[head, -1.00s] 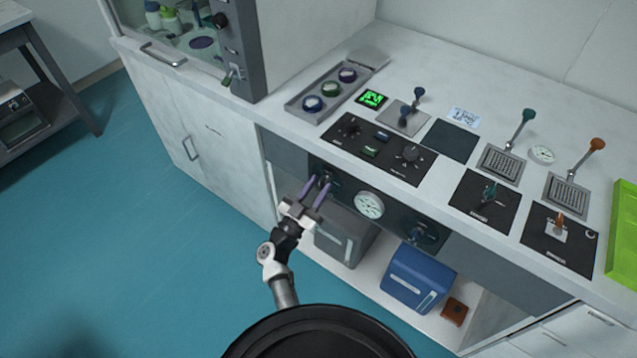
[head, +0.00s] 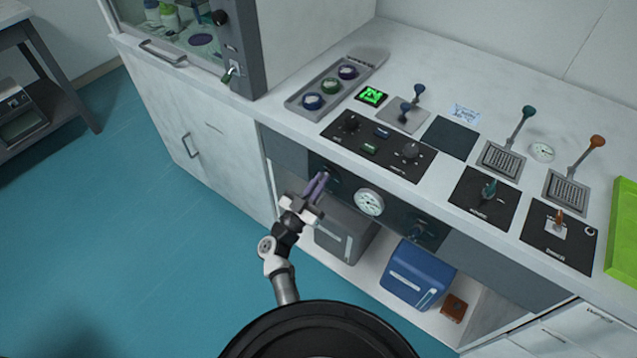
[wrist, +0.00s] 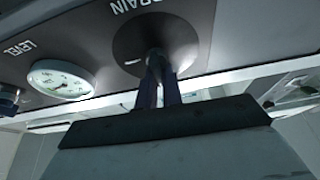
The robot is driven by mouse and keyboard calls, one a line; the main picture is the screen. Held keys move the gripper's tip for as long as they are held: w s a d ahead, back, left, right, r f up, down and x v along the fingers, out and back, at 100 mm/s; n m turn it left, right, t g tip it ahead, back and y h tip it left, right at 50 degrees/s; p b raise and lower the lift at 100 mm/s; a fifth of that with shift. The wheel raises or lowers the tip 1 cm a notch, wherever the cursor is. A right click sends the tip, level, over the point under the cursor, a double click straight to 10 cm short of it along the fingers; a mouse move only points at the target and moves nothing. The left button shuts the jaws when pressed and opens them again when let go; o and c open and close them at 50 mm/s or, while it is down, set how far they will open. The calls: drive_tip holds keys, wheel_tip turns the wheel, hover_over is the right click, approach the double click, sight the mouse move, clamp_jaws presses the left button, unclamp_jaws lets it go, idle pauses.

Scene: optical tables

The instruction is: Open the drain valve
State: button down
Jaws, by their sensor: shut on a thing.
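The drain valve is a dark round fitting (wrist: 153,42) under the label "DRAIN" in the wrist view. Its knob is mostly hidden behind my fingers. In the head view my gripper (head: 319,181) reaches the left part of the dark panel (head: 345,185) on the bench front. Its two purple fingers are close together and shut on the drain valve's knob. The fingers also show in the wrist view (wrist: 158,75), with their tips at the middle of the round fitting. I cannot tell how far the knob is turned.
A gauge (head: 369,202) marked "LEVEL" sits right of the valve in the head view, with a blue knob (head: 420,228) further right. Below are a grey box (head: 345,232) and a blue box (head: 417,275) on a shelf. Open floor (head: 130,250) lies to the left.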

drive_tip(key=shift+m, duration=0.3)
drive_tip(key=m+g+h+b, duration=0.1)
drive_tip(key=m+g, duration=0.1)
drive_tip(key=m, duration=0.3)
drive_tip(key=m+g+h+b, duration=0.1)
drive_tip(key=m+g+b, duration=0.1)
drive_tip(key=m, duration=0.3)
drive_tip(key=m+g+h+b, duration=0.1)
drive_tip(key=m+g, duration=0.1)
drive_tip(key=m, duration=0.3)
drive_tip(key=shift+s+d+f+b, duration=0.1)
drive_tip(key=shift+d+f+b, duration=0.05)
drive_tip(key=shift+b, duration=0.15)
drive_tip(key=m+g, duration=0.1)
drive_tip(key=m, duration=0.2)
drive_tip(key=m+g+y+b, duration=0.1)
drive_tip(key=m, duration=0.2)
drive_tip(key=shift+f, duration=0.1)
drive_tip(key=shift+m+g+b, duration=0.3)
drive_tip(key=c, duration=1.6)
unclamp_jaws()
drive_tip(key=shift+o, duration=0.2)
